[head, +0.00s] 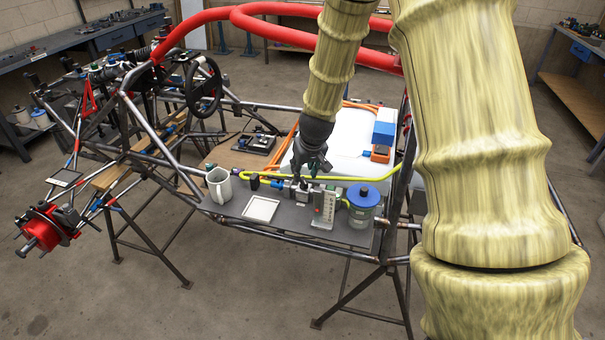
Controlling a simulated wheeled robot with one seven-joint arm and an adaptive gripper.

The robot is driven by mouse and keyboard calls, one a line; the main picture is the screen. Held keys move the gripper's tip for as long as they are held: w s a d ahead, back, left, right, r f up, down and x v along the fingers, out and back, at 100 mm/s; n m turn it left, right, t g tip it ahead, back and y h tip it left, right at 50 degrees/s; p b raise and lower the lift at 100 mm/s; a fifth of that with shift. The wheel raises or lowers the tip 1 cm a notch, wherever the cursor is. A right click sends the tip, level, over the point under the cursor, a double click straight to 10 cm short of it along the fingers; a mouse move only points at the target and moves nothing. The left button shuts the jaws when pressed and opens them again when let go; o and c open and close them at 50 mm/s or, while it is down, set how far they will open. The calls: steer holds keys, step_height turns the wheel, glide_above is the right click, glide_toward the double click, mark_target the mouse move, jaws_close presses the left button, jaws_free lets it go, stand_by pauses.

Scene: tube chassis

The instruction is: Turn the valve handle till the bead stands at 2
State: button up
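My gripper (309,170) hangs from the wrist of my arm over the grey shelf (229,205) on the side of the tube chassis. Its dark fingers point down right above a small metal valve body (302,188). I cannot make out the valve handle, which the fingers may cover, nor whether they touch it or how wide they are. A pale upright gauge with a marked scale (325,206) stands just right of the valve. Its bead and numbers are too small to read. A small blue part (278,184) sits left of the valve.
A grey mug (218,185) and a white square tray (261,208) stand to the left on the shelf. A blue-lidded jar (362,206) stands to the right. A yellow hose (350,179) runs behind the gauge. Red tubes (290,29) arch above, near my arm.

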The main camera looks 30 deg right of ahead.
mark_target(303, 178)
steer(key=shift+f, duration=0.35)
steer(key=shift+p+x, duration=0.45)
steer(key=shift+x, duration=1.05)
steer(key=shift+w, duration=0.1)
steer(key=shift+c, duration=0.4)
jaws_close()
